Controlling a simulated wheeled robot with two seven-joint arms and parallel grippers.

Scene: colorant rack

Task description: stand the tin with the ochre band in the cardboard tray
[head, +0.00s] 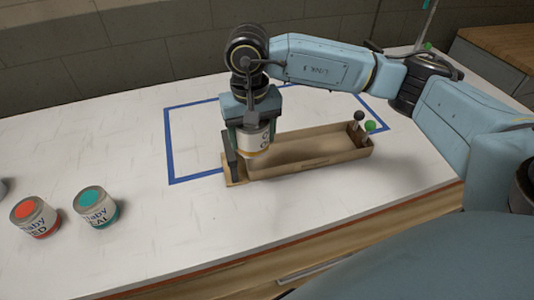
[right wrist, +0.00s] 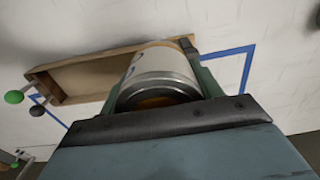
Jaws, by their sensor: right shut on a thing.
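My right gripper (head: 252,146) points down and is shut on a tin (head: 256,139) with a pale label and an ochre band at its lower edge. In the right wrist view the tin (right wrist: 158,80) sits between the fingers, with an ochre patch on its metal-rimmed end. The tin is upright at the left end of the cardboard tray (head: 315,161), its bottom overlapping the tray in the head view. I cannot tell whether it touches the tray floor. The tray also shows in the right wrist view (right wrist: 85,60). My left gripper is not in view.
A red-banded tin (head: 34,217) and a teal-banded tin (head: 96,206) stand on the white table at the left. Blue tape (head: 168,145) outlines an area around the tray. Green and dark knobs (head: 369,126) show at the tray's right end. The table's middle left is clear.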

